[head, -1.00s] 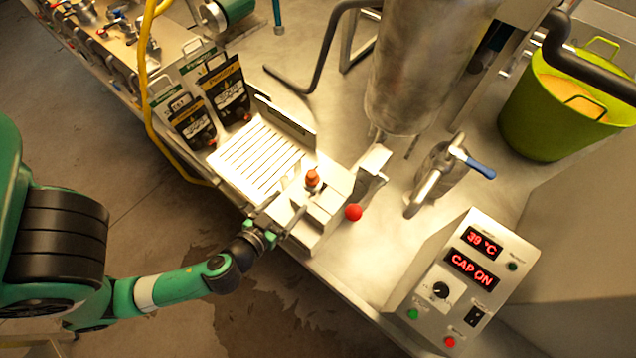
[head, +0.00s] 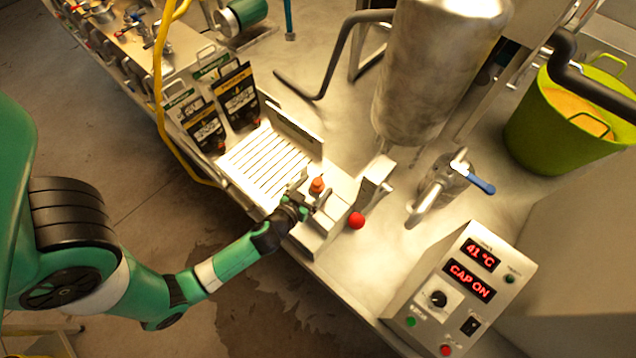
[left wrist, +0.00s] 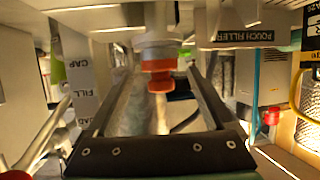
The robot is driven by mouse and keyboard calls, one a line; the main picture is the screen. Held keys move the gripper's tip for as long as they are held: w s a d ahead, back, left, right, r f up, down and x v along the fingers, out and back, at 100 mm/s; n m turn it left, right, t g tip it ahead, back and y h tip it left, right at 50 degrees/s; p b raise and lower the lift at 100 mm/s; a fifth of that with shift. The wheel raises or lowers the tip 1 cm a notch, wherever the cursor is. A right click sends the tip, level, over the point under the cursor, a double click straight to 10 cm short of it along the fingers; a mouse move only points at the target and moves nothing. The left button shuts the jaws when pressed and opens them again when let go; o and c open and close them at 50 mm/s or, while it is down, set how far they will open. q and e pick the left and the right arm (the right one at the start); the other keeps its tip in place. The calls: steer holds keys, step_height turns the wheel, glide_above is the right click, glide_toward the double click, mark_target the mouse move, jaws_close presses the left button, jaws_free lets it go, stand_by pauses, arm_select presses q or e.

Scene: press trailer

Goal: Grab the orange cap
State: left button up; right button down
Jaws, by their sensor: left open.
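The orange cap (head: 317,185) stands on top of the small pale filling station (head: 315,232) at the bench's front edge. In the left wrist view the cap (left wrist: 159,80) sits under a white round part, between my two fingers. My left gripper (head: 310,190) is open at the cap, with its fingers on either side. In the wrist view gaps show between the cap and both fingers, so it is not gripped. My right gripper is in neither view.
A red ball knob (head: 356,221) is just right of the station. A slatted tray (head: 265,160) lies behind it on the left. A steel tank (head: 430,75) and green bucket (head: 560,130) stand farther back.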

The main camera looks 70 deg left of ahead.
arm_select(q)
steer(key=shift+w+a+f, duration=0.2)
jaws_close()
stand_by(0.3)
steer(key=shift+r, duration=0.1)
